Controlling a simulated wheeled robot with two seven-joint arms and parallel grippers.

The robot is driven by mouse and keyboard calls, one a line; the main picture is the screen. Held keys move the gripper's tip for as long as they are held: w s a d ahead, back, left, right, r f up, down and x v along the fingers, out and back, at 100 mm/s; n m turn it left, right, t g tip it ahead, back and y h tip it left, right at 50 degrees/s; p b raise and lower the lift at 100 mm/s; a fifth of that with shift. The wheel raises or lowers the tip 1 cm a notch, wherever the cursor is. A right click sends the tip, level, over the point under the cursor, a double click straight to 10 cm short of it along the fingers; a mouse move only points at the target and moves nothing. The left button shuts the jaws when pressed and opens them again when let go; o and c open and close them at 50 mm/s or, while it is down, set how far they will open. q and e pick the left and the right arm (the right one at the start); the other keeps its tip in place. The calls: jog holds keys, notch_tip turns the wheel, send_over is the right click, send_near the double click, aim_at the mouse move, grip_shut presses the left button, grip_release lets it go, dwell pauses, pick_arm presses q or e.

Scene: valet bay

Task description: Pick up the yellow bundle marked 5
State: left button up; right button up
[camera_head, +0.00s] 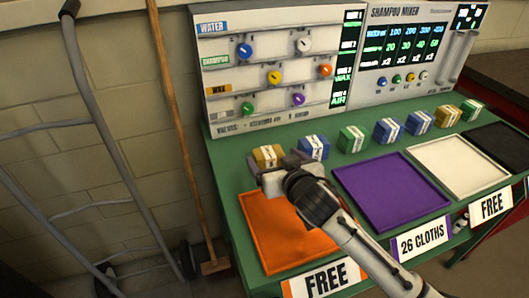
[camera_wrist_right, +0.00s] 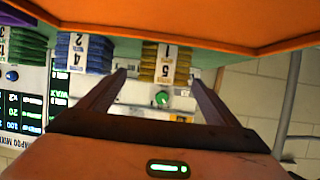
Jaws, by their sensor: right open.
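A yellow bundle (camera_head: 268,155) with a white paper band stands at the left end of the row on the green counter. In the right wrist view the yellow bundle (camera_wrist_right: 180,66) shows a band that appears to read 5, with another mark like a 1. My right gripper (camera_head: 283,167) is at the near side of this bundle in the head view, covering part of it. In the wrist view my right gripper (camera_wrist_right: 158,76) has its fingers apart, with the bundle between and beyond their tips; I cannot tell if they touch. My left gripper is not in view.
A blue bundle (camera_head: 314,148) stands close to the right of the yellow one. Several more bundles line the counter, including another yellow one (camera_head: 447,116). An orange tray (camera_head: 265,244) lies below my right gripper, with a purple tray (camera_head: 390,190) beside it. A control panel (camera_head: 285,70) stands behind.

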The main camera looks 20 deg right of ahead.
aim_at(264, 150)
jog(key=shift+x, duration=1.2)
jog(key=shift+a+x, duration=0.15)
jog(key=shift+x, duration=1.15)
jog(key=shift+a+x, duration=0.1)
jog(key=shift+x, duration=1.2)
jog(key=shift+w+r, duration=0.1)
jog(key=c, duration=1.2)
